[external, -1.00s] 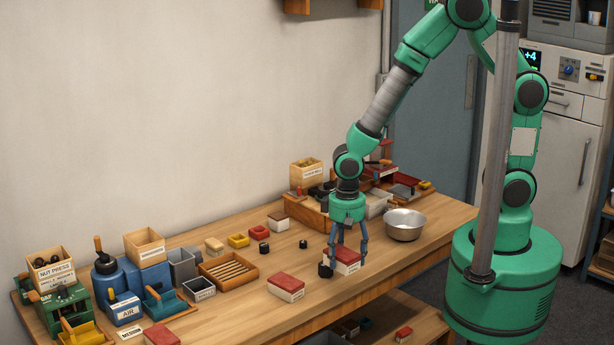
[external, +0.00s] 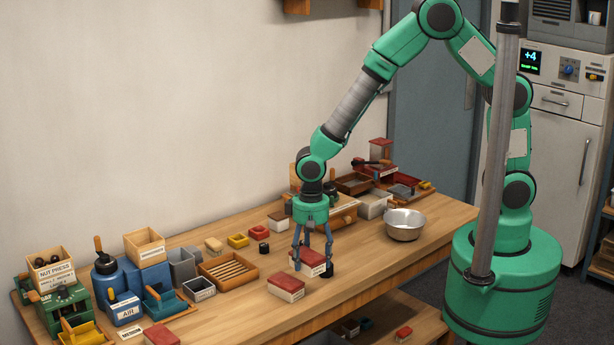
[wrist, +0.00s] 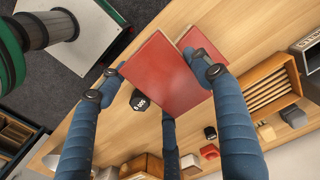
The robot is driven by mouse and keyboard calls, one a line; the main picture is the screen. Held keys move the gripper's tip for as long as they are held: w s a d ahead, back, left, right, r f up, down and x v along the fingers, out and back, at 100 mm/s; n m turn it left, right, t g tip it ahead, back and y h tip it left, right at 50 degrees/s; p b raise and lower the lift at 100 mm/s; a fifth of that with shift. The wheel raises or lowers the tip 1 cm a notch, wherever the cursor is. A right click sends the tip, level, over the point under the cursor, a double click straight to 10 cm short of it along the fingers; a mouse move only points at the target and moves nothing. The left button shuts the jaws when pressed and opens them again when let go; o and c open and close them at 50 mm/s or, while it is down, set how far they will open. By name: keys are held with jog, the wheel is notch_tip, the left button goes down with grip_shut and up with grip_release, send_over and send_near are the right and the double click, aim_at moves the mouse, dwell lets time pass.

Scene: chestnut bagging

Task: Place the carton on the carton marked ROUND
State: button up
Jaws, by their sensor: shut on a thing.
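A carton with a red top and white sides (external: 314,257) is between the fingers of my gripper (external: 312,262), which is shut on it. Its red top fills the middle of the wrist view (wrist: 160,75). A second red-topped, white-sided carton (external: 286,286) rests on the table to the front left of the held one. Part of its red top shows beside the held carton in the wrist view (wrist: 196,42), partly covered by a finger. The writing on both cartons is too small to read. I cannot tell how high the held carton is.
A black weight (external: 327,270) stands close to the right of the held carton, another (external: 264,248) farther back left. A slatted wooden tray (external: 228,271) and a small grey bin (external: 199,289) are to the left. A metal bowl (external: 405,225) is at the right, with clear table before it.

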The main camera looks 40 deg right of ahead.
send_over(289, 279)
jog(key=shift+f, duration=0.3)
jog(key=shift+f+b, duration=0.3)
jog(key=shift+f, duration=1.4)
jog(key=shift+f, duration=0.15)
jog(key=o, duration=1.4)
jog(key=shift+c, duration=0.2)
notch_tip(289, 279, up, 12)
jog(key=p, duration=0.1)
